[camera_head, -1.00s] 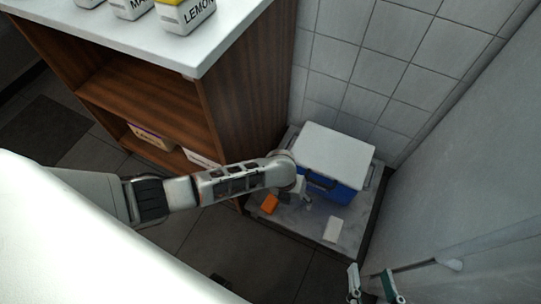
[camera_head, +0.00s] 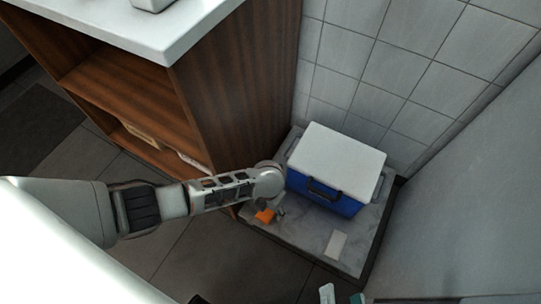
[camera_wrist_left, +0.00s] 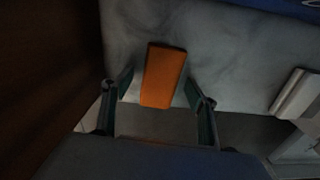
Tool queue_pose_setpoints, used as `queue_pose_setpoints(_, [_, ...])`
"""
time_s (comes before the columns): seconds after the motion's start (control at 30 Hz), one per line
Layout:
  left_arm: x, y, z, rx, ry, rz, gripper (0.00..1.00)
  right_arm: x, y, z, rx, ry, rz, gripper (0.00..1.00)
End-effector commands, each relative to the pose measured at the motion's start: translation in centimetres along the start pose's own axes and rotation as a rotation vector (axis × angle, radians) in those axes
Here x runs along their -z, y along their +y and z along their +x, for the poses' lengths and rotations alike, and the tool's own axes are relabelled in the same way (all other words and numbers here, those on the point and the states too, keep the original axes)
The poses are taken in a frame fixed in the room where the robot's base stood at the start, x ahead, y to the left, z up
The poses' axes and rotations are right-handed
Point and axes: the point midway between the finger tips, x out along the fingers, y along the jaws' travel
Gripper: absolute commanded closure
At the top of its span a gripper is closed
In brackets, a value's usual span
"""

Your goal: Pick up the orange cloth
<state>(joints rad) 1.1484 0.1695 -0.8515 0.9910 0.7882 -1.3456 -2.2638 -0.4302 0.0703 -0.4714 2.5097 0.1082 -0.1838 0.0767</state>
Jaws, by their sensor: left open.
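The orange cloth (camera_head: 265,215) is a small folded block lying on the grey marbled slab near its left edge. It also shows in the left wrist view (camera_wrist_left: 162,75), upright in the picture between my two fingers. My left gripper (camera_head: 277,211) is open just above the cloth; in the left wrist view its fingertips (camera_wrist_left: 159,86) stand one on each side, with no clear contact. The wrist hides part of the cloth in the head view. My right gripper (camera_head: 342,295) shows only its fingertips at the bottom edge, apart and empty.
A blue cooler with a white lid (camera_head: 338,155) stands on the slab (camera_head: 300,234) behind the cloth. A wooden shelf unit (camera_head: 235,100) rises close on the left.

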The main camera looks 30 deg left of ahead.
Motion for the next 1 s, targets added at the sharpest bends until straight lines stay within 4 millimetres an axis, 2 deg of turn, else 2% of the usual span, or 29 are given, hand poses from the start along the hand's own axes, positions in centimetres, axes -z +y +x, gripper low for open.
queue_pose_setpoints(0.2, [-0.3,0.0,-0.2,0.001,-0.005,-0.001,0.42,0.2,-0.1,0.0,0.002,0.005,0.006,0.6])
queue_pose_setpoints(0.23, [-0.3,0.0,-0.2,0.001,-0.005,-0.001,0.47,0.2,-0.1,0.0,0.002,0.005,0.005,0.6])
queue_pose_setpoints(0.37, [-0.3,0.0,-0.2,0.001,-0.004,-0.001,0.81,0.2,-0.1,0.0,0.002,0.005,0.005,0.6])
queue_pose_setpoints(0.77, [-0.3,0.0,-0.4,0.0,-0.005,-0.001,0.82,0.4,-0.1,0.0,0.002,0.007,-0.003,0.6])
queue_pose_setpoints(0.97, [-0.7,0.0,-2.5,0.001,-0.012,-0.002,0.82,1.6,-0.1,0.0,0.0,0.014,-0.08,0.6])
queue_pose_setpoints(1.0, [-0.8,0.1,-3.2,0.0,-0.015,-0.002,0.82,1.7,0.5,-0.1,-0.007,0.004,-0.131,0.6])
